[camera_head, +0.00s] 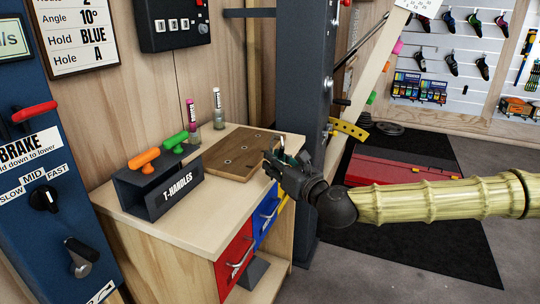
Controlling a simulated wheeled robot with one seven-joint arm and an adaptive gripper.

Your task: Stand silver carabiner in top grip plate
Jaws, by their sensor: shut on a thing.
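My gripper (279,158) is at the right edge of the small wooden cabinet, above its top. It is shut on a small pale, silvery thing (282,142), which looks like the silver carabiner. The fingers hide most of it, and its tilt cannot be told. A brown wooden board (236,158) with small holes lies on the cabinet top, just left of my gripper. It may be the grip plate, but I cannot tell for certain. No carabiner stands on its visible part.
Two small bottles (219,112) stand behind. A dark blue post (315,85) rises beyond my gripper. A red case (400,172) lies on the floor mat.

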